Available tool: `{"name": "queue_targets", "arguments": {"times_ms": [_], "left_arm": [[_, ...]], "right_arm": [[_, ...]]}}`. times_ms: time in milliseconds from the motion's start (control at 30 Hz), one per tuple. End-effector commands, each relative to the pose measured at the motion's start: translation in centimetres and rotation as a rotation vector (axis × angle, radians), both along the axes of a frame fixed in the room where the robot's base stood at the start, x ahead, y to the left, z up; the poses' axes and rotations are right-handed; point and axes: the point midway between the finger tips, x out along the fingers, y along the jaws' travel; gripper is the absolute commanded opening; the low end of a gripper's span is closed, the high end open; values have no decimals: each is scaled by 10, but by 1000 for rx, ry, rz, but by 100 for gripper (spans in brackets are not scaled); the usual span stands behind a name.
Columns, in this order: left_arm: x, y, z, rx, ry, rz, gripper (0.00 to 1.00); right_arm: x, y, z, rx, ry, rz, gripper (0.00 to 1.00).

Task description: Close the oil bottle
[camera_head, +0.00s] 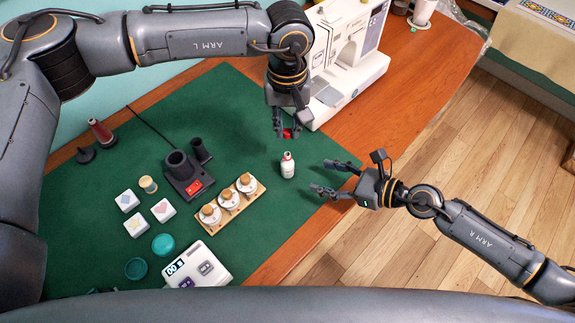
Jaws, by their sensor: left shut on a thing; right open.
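A small white oil bottle (288,168) stands upright on the green mat, with a reddish band near its neck. My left gripper (287,134) is shut on a small red cap (290,133), which it holds above and apart from the bottle. My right gripper (318,178) is open and empty, to the right of the bottle, with its fingers pointing left toward it. The space between its fingers and the bottle is clear.
A white sewing machine (349,58) stands behind to the right. A wooden rack (233,206) with several corked jars sits left of the bottle, beside a dark device (188,177). The green mat (290,215) is bare in front of the bottle.

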Motion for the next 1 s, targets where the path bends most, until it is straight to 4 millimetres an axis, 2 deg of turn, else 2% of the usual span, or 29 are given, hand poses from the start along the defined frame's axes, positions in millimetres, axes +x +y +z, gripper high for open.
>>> {"name": "queue_targets", "arguments": {"times_ms": [500, 700, 1000], "left_arm": [[0, 0, 0, 0, 0, 0, 9], [0, 0, 0, 0, 0, 0, 9], [0, 0, 0, 0, 0, 0, 9]], "right_arm": [[42, 73, -33, 4, 0, 0, 57], [51, 88, -41, 2, 0, 0, 57], [52, 91, -43, 1, 0, 0, 57]]}}
